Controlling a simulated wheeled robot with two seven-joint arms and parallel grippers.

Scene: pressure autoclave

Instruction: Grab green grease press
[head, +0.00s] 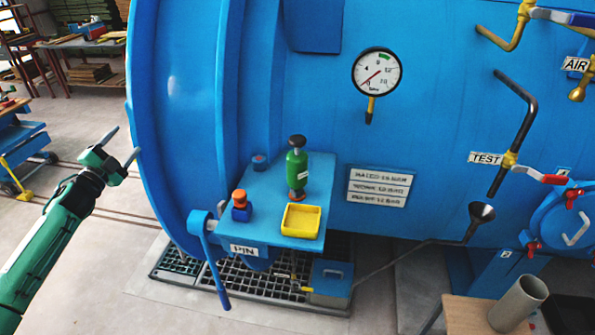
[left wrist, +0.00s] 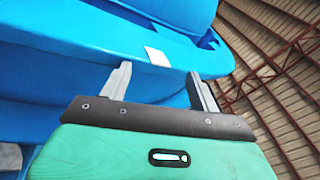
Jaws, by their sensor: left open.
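The green grease press (head: 297,170) stands upright on a blue shelf (head: 262,205) fixed to the autoclave's side in the head view. It has a green body with a dark knob on top and a reddish base. My left gripper (head: 124,146) is open and empty, left of the autoclave's rim and well apart from the press. In the left wrist view the two fingers of my left gripper (left wrist: 160,90) are spread with nothing between them. The press does not show in that view. My right gripper is not in view.
A yellow tray (head: 301,221), an orange-topped blue item (head: 240,204) and a blue lever (head: 214,264) labelled PIN are close to the press. The blue autoclave (head: 440,100) fills the middle. Open floor lies left. A grey cup (head: 518,302) stands on a wooden surface lower right.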

